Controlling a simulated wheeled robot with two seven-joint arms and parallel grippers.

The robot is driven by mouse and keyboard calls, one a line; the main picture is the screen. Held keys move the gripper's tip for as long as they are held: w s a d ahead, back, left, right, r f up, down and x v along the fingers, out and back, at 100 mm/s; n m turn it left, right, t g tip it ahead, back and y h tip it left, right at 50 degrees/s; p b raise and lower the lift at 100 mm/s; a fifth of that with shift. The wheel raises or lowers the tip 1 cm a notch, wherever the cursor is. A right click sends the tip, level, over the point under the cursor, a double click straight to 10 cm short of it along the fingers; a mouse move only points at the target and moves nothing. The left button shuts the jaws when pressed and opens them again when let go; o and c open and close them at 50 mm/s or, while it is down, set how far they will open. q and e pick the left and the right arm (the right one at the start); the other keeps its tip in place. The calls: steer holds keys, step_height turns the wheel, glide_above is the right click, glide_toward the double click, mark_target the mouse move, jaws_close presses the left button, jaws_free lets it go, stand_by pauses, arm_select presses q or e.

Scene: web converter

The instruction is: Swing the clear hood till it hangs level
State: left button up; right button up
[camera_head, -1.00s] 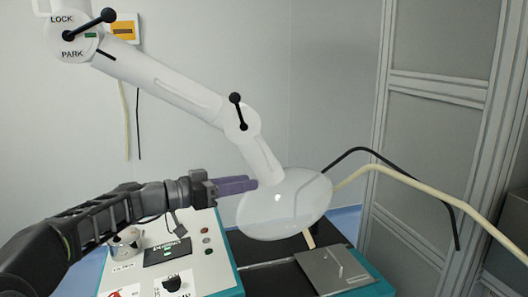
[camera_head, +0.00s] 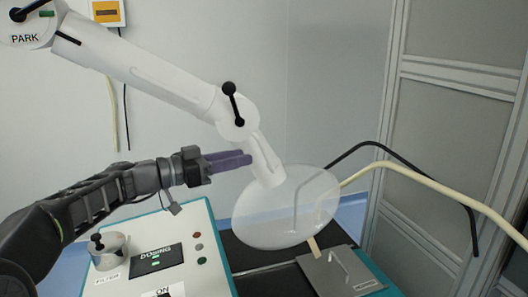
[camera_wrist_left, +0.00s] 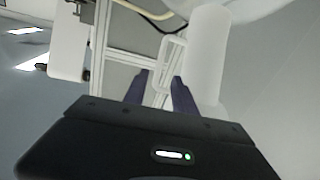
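The clear hood (camera_head: 275,222) is a translucent disc at the end of a white jointed arm (camera_head: 140,75). It hangs tilted, its left side lower than its right, above the machine top. The short last link (camera_head: 262,160) joins it to an elbow with a black lever (camera_head: 233,103). My left gripper (camera_head: 250,158) has purple fingers pointing right, with their tips beside or overlapping that link; contact is unclear. In the left wrist view the fingers (camera_wrist_left: 160,88) are apart with nothing visibly gripped, and a white cylinder (camera_wrist_left: 208,55) stands just right of them. My right gripper is not in view.
Below is a console (camera_head: 158,262) with a DOSING display and knobs. A metal plate with a handle (camera_head: 340,272) lies on the machine at right. Black and cream hoses (camera_head: 420,178) arch at right before a grey panelled partition (camera_head: 450,100). A wall stands behind.

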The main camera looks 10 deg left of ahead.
mark_target(264, 152)
arm_select(q)
steer(key=p+x, duration=0.3)
steer(key=x, duration=0.3)
steer(key=shift+w+d+r, duration=0.15)
steer(key=shift+w+d, duration=0.05)
steer(key=shift+d, duration=0.15)
steer(key=shift+w+d, duration=0.2)
steer(key=shift+c, duration=0.5)
jaws_close()
stand_by(0.4)
